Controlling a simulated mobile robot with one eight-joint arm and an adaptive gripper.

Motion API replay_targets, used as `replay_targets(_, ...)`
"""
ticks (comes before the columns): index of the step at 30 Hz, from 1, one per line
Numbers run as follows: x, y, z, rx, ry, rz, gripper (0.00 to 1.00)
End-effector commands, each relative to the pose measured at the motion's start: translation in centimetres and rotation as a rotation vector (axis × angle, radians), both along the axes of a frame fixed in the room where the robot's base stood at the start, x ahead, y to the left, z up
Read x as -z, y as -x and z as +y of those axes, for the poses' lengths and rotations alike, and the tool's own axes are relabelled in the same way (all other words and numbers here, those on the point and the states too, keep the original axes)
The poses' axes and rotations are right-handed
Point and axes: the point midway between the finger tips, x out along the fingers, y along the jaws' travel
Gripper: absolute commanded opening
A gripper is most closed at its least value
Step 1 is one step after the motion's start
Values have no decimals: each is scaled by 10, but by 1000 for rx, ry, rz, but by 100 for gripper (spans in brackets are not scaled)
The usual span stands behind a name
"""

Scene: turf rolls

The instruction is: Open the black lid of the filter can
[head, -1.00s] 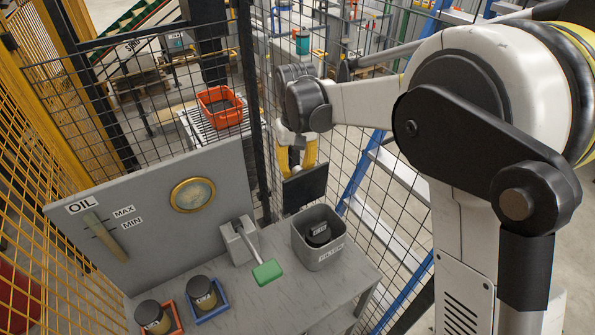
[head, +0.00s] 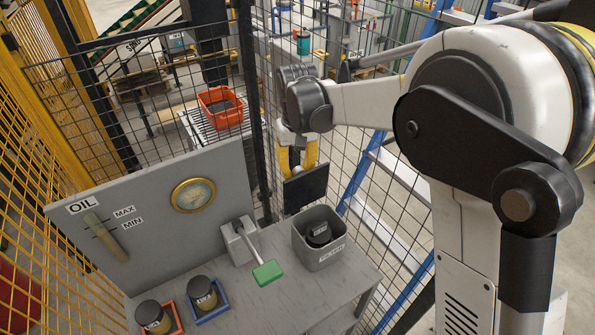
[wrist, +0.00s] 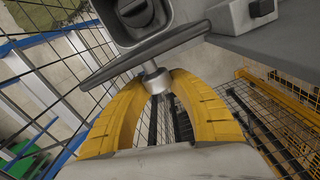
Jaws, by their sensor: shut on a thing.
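The grey filter can (head: 325,257) stands on the workbench, with its mouth uncovered and a dark filter (head: 318,233) inside. Its black lid (head: 306,188) stands raised and steeply tilted at the can's back edge. In the wrist view the lid (wrist: 110,70) shows nearly edge-on, beside the open can (wrist: 183,12). My gripper (wrist: 156,80) has its yellow fingers shut on the lid's metal knob (wrist: 155,78). In the head view my gripper (head: 298,165) is behind the lid, which partly hides the fingertips.
A lever with a green handle (head: 267,272) is left of the can. Two more filters sit in a red tray (head: 177,318) and a blue tray (head: 222,308) at the front left. An oil gauge panel (head: 150,215) rises at the back. Mesh fencing (head: 350,165) is close behind the can.

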Motion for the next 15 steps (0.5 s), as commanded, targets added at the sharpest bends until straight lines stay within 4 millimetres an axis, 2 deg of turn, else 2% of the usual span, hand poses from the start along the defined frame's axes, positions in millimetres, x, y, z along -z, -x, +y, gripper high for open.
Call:
replay_targets(2, -1, 0, 3, -1, -5, -2, 0)
replay_targets(3, -1, 0, 3, -1, -5, -2, 27)
replay_targets(5, -1, 0, 2, -1, -5, -2, 46)
replay_targets(6, -1, 0, 2, -1, -3, -1, 51)
replay_targets(15, -2, 0, 1, 0, -1, -1, 51)
